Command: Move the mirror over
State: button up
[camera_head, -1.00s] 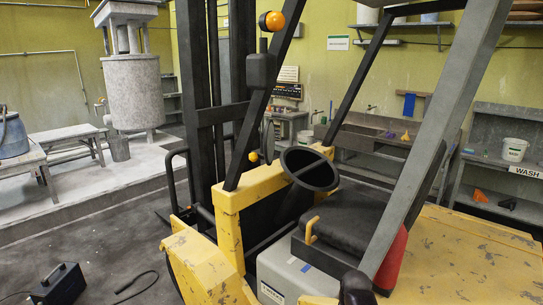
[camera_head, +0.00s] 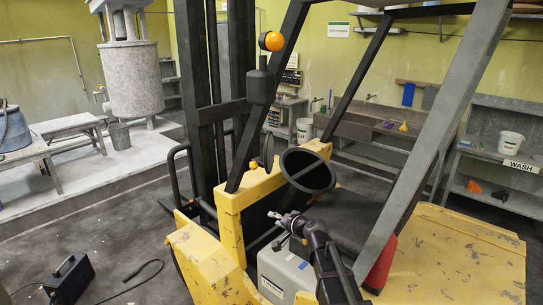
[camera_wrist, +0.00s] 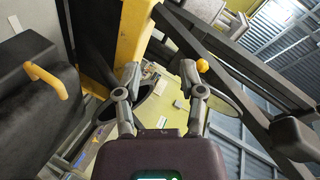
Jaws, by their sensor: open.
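The mirror is a thin dark oval (camera_head: 268,149) with a yellow-orange knob (camera_head: 254,165) by its lower edge, beside the forklift's front post in the head view. It seems to be the tilted oval disc (camera_wrist: 228,100) right of my fingers in the wrist view, with the round yellow knob (camera_wrist: 202,65) near its top. My gripper (camera_head: 278,217) is over the seat area, below the steering wheel (camera_head: 307,170). In the wrist view my gripper (camera_wrist: 160,75) has its fingers spread with nothing between them. The right finger overlaps the disc in the picture; I cannot tell if they touch.
The yellow forklift (camera_head: 455,255) surrounds the workspace. Its grey rear post (camera_head: 440,140) and dark front post (camera_head: 250,140) are close obstacles. An orange beacon (camera_head: 271,41) and dark housing (camera_head: 261,87) are above the mirror. The black seat (camera_head: 345,222) is partly behind my arm.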

jog(key=w+a+r+m+t+h+p, duration=0.2)
jog(key=w+r+m+t+p, duration=0.4)
jog(key=r, duration=0.8)
jog(key=w+m, duration=0.3)
jog(key=w, duration=0.1)
jog(key=shift+r+t, duration=0.15)
jog(key=shift+t, duration=0.15)
jog(key=shift+w+a, duration=0.1)
jog(key=shift+w, duration=0.1)
